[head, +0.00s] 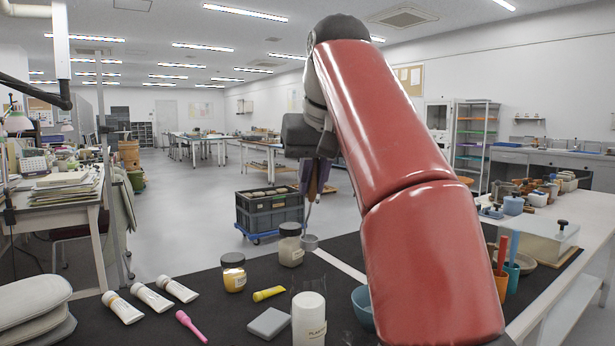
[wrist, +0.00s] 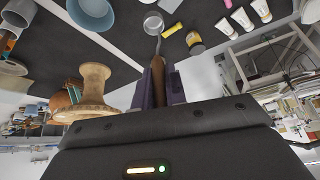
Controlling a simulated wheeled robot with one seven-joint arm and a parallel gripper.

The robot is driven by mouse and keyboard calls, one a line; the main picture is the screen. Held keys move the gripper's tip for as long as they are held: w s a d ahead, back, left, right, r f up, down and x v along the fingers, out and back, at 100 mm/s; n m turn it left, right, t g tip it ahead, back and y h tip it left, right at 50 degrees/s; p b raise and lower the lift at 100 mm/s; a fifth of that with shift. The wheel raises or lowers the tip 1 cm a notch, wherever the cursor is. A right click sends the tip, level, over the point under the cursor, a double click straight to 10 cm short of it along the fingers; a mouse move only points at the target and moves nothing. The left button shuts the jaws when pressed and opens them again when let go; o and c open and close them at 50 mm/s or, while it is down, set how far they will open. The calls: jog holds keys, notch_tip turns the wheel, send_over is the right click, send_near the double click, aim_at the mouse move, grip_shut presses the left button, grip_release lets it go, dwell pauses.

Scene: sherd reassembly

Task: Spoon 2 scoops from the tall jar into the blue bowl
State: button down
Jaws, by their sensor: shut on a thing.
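My gripper (head: 316,178) is shut on the brown handle of a metal spoon (head: 309,242), whose scoop hangs down beside a lidded cream jar. The wrist view shows the handle between the dark fingers (wrist: 158,85) and the round scoop (wrist: 153,22) beyond them; I cannot tell whether it holds anything. The tall jar (head: 309,320) is clear-walled, with white contents and a label, upright at the near edge of the dark mat. The spoon is apart from it, farther back. The blue bowl (head: 361,302) stands right of the jar, partly hidden by my red arm.
The cream jar (head: 290,250) and an amber jar (head: 233,275) stand behind the tall jar. A grey block (head: 269,323), a yellow tube (head: 269,294), a pink tool (head: 190,325) and white tubes (head: 152,297) lie left.

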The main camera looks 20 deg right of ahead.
jog(key=shift+f+b, duration=3.5)
jog(key=shift+f, duration=2.55)
jog(key=shift+r, duration=0.1)
jog(key=r+p, duration=0.6)
jog(key=shift+s+d, duration=0.1)
jog(key=shift+s, duration=0.15)
notch_tip(320, 180, up, 6)
jog(key=p, duration=0.1)
send_over(314, 245)
jog(key=shift+s+d+f, duration=0.1)
jog(key=shift+s+f, duration=0.05)
